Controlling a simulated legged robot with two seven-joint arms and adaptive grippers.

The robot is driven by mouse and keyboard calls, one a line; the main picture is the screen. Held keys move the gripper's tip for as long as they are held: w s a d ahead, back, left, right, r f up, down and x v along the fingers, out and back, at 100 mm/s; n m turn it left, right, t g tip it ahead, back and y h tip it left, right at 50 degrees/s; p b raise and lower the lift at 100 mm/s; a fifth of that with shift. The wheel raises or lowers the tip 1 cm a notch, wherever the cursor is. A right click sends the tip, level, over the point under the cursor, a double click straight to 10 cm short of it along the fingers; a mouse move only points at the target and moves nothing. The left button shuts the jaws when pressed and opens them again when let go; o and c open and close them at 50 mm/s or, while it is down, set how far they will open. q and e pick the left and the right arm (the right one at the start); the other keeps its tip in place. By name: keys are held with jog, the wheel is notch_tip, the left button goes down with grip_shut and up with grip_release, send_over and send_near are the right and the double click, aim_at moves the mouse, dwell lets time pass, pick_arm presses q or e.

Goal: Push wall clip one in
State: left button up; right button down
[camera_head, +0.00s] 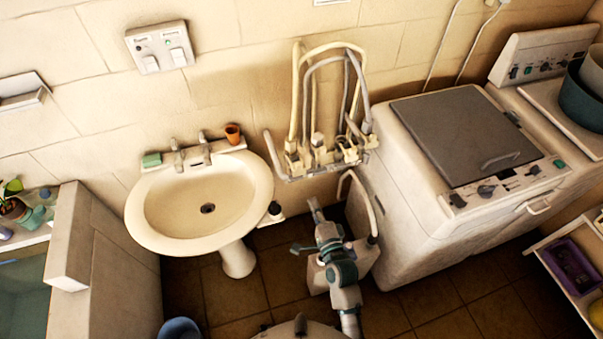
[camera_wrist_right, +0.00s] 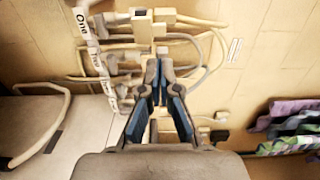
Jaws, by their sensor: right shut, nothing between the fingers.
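In the right wrist view a pale rail (camera_wrist_right: 88,42) carries printed labels, with "One" near the top and "Two" below it. Beside "One" is a beige block-shaped clip (camera_wrist_right: 142,26) with hoses running from it; how far in it sits I cannot tell. The same rail (camera_head: 296,178) with clips and looped hoses is on the wall in the head view, its labels too small to read. My right gripper (camera_head: 314,204) is shut and empty below the rail. In the wrist view its fingertips (camera_wrist_right: 157,62) converge just below the block; contact is unclear. My left gripper is out of view.
A washbasin (camera_head: 158,212) stands left of the rail and a washing machine (camera_head: 415,215) stands right of it. Looped hoses (camera_head: 294,90) rise above the clips. A pale container (camera_head: 316,278) stands on the floor behind my right arm. A wall switch box (camera_head: 160,47) is above the basin.

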aim_at(299, 168)
jog(key=x, duration=0.3)
jog(key=p+x, duration=0.1)
jog(key=x, duration=0.7)
jog(key=shift+w+d, duration=0.1)
jog(key=shift+d, duration=0.25)
jog(key=shift+w+a+f, duration=0.1)
jog(key=shift+w+a, duration=0.15)
jog(key=shift+w, duration=0.2)
jog(key=shift+a, duration=0.15)
